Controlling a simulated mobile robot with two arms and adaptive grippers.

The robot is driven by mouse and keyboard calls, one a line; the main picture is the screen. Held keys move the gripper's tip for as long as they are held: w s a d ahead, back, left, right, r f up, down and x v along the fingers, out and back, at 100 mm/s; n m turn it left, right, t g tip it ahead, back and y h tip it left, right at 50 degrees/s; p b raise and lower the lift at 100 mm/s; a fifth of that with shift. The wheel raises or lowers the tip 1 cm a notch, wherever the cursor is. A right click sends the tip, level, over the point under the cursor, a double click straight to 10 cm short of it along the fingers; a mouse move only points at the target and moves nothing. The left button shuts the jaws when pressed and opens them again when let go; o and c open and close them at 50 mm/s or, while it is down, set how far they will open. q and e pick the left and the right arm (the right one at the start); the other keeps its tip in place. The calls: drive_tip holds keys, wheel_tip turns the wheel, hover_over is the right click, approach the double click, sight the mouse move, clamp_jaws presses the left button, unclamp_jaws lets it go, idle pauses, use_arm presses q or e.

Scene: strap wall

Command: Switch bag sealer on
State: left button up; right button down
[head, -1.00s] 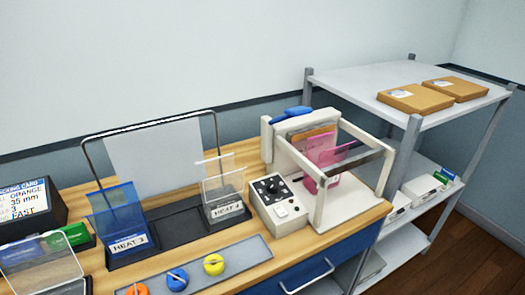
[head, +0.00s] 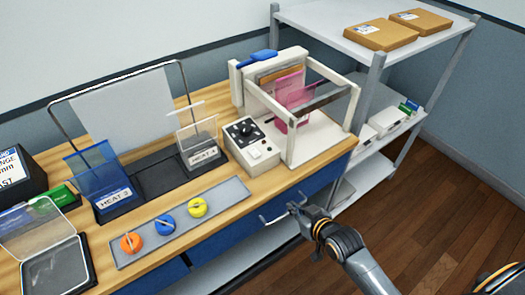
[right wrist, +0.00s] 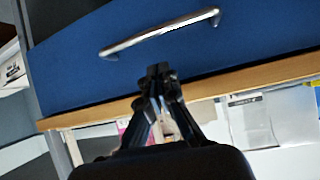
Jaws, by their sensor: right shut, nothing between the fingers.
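The bag sealer (head: 300,150) is a cream frame with a dark bar and a blue-topped lever at its back, near the right end of the wooden bench. My right gripper (head: 296,208) is shut and empty, low in front of the bench near the blue drawer. Its closed fingers also show in the right wrist view (right wrist: 160,73). My left gripper is not in view.
The blue drawer's metal handle (right wrist: 160,34) is close to my right gripper. A grey shelf (head: 375,52) with cartons is at the right.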

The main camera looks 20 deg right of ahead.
drive_tip(key=w+a+r+t+y, duration=0.1)
drive_tip(key=r, duration=0.8)
drive_tip(key=a+r+n+t+y+p, duration=0.1)
drive_tip(key=a+r+t, duration=0.1)
drive_tip(key=r, duration=0.8)
drive_tip(key=shift+w+r, duration=0.15)
drive_tip(key=shift+w, duration=0.25)
drive_tip(key=shift+w+a, duration=0.1)
drive_tip(key=shift+a, duration=0.05)
drive_tip(key=p, duration=0.3)
hover_over(255, 153)
drive_tip(key=s+d, duration=0.1)
drive_tip(key=s, duration=0.2)
wheel_tip(255, 153, down, 2)
drive_tip(key=shift+s+d+f, duration=0.1)
drive_tip(key=shift+f, duration=1)
drive_tip(key=shift+s+d+f, duration=0.1)
drive_tip(key=shift+f, duration=0.95)
